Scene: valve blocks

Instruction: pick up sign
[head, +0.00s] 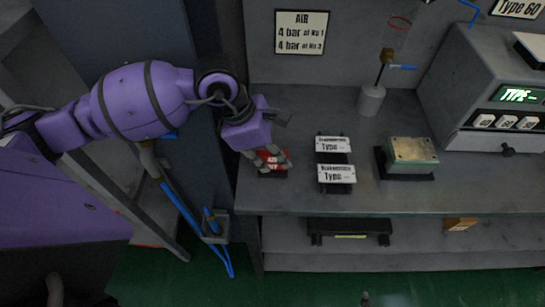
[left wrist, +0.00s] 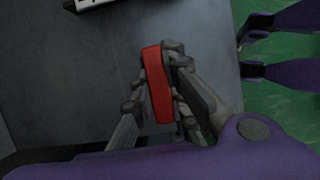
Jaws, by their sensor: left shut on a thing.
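The sign is a small red plate with white lettering (head: 272,160) near the front left of the grey bench in the head view. In the left wrist view the red sign (left wrist: 157,85) shows as a long narrow red piece between the fingers. My left gripper (head: 273,162) reaches down from above and is shut on the sign. Its fingers partly hide the sign's face. I cannot tell whether the sign still touches the bench. My right gripper is not identifiable in either view.
Two white "Type" signs (head: 335,159) stand on the bench right of the gripper. A metal block on a black base (head: 411,158) and a grey machine (head: 500,85) sit further right. A cylinder stand (head: 371,100) is behind. A lower shelf (head: 400,262) holds a black tray (head: 349,230).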

